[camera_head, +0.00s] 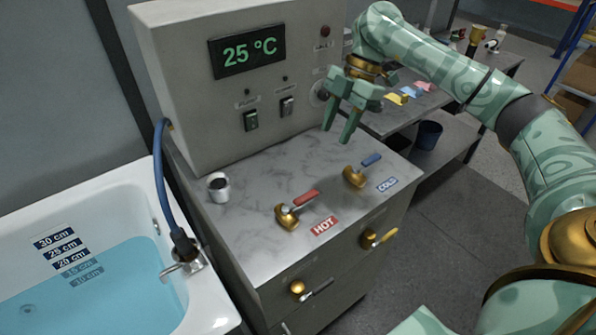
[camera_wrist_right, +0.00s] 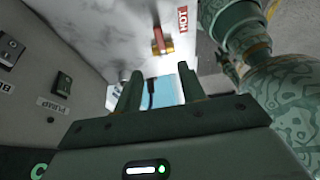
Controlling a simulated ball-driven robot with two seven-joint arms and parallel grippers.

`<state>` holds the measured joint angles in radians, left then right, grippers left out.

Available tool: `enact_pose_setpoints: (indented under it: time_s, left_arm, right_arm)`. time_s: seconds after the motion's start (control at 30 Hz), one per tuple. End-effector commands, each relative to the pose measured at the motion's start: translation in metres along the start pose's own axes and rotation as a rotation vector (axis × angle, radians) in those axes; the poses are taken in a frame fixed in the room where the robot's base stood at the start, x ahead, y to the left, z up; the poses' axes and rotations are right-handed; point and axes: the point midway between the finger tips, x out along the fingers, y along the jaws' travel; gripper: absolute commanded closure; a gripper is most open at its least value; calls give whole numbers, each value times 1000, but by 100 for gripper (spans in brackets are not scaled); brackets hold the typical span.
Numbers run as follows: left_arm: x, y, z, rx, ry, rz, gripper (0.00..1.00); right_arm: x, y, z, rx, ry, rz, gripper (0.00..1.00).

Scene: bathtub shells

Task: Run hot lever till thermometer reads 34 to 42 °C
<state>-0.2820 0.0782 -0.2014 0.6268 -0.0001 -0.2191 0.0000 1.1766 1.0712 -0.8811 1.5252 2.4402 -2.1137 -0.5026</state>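The thermometer display (camera_head: 248,51) on the grey panel reads 25 °C in green. The hot lever (camera_head: 305,199) has a red handle on a brass valve, beside the red HOT label (camera_head: 324,226) on the counter. It also shows in the right wrist view (camera_wrist_right: 166,46). The cold lever (camera_head: 370,160) has a blue handle and stands behind and right of it, by the blue COLD label. My right gripper (camera_head: 338,135) is open and empty, above the counter near the panel, apart from both levers. In the right wrist view its fingers (camera_wrist_right: 160,92) are spread. My left gripper is out of view.
A tub (camera_head: 140,245) with blue water and depth marks stands at left, with a hose and spout at its edge. A white cup (camera_head: 218,188) stands on the counter (camera_head: 245,225). The panel has switches (camera_head: 251,121). A side table with small items is behind.

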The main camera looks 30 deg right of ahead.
Motion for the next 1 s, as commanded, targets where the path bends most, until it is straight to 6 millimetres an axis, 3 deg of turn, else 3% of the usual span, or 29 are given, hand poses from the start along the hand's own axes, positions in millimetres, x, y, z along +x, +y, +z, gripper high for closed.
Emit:
enact_pose_setpoints:
  time_s: [0.17, 0.4, 0.7, 1.0]
  left_arm:
    - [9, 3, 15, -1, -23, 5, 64]
    - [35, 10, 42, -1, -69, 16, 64]
    - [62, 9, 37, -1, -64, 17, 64]
    - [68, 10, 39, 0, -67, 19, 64]
  right_arm:
    - [21, 0, 2, 1, 0, -4, 60]
    - [82, 0, 3, 1, 1, -8, 60]
    - [146, 0, 2, 1, 0, -4, 60]
    - [164, 0, 0, 0, 0, 1, 60]
